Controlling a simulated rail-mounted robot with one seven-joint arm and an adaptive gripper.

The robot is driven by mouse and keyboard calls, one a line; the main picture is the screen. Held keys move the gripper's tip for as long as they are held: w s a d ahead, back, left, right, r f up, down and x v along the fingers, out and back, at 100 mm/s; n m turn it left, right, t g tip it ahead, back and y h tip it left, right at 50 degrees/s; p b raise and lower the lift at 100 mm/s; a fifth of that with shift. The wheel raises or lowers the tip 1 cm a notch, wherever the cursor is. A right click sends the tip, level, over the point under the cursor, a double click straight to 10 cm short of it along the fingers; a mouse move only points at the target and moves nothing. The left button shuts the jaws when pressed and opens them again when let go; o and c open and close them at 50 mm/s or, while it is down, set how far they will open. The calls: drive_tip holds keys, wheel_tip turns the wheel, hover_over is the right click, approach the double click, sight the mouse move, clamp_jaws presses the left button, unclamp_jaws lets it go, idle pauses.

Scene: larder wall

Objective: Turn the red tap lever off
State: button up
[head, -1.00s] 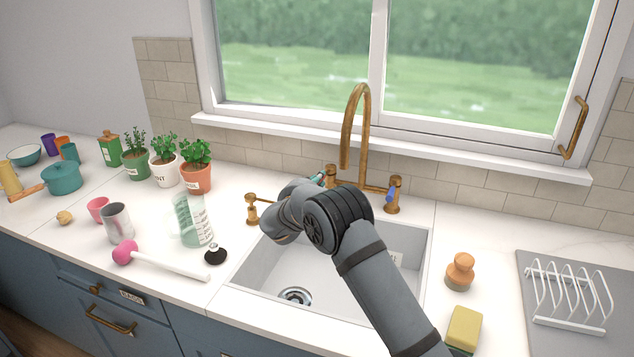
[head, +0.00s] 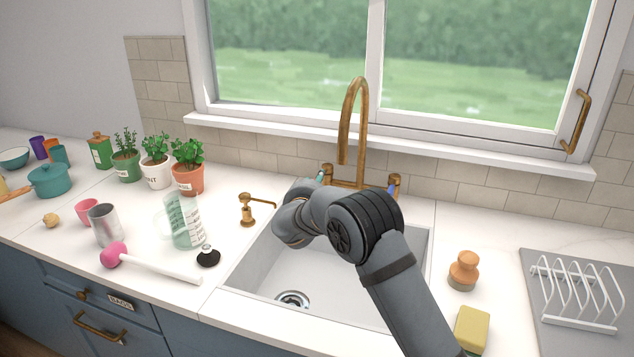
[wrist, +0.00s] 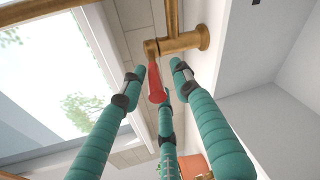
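The red tap lever (wrist: 156,84) shows in the wrist view, hanging from a brass tap body (wrist: 180,42). My gripper (wrist: 156,72) has teal fingers spread apart, with the lever between them. I cannot tell whether any finger touches the lever. In the head view my arm hides the red lever and most of the gripper; only a bit of teal finger (head: 320,178) shows beside the left brass tap body (head: 327,169). The blue lever (head: 392,189) is on the right tap body. The brass spout (head: 345,135) rises between the two.
The white sink (head: 262,268) lies below my arm. A brass soap dispenser (head: 246,211) stands to its left, near a measuring jug (head: 186,222) and potted herbs (head: 188,180). An orange-brown brush (head: 463,272), a yellow sponge (head: 472,329) and a white rack (head: 578,292) are at right.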

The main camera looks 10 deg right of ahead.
drive_tip(key=shift+d+r, duration=0.1)
drive_tip(key=shift+s+r, duration=0.15)
drive_tip(key=shift+s, duration=0.3)
drive_tip(key=v, duration=1.1)
drive_tip(key=shift+w, duration=0.1)
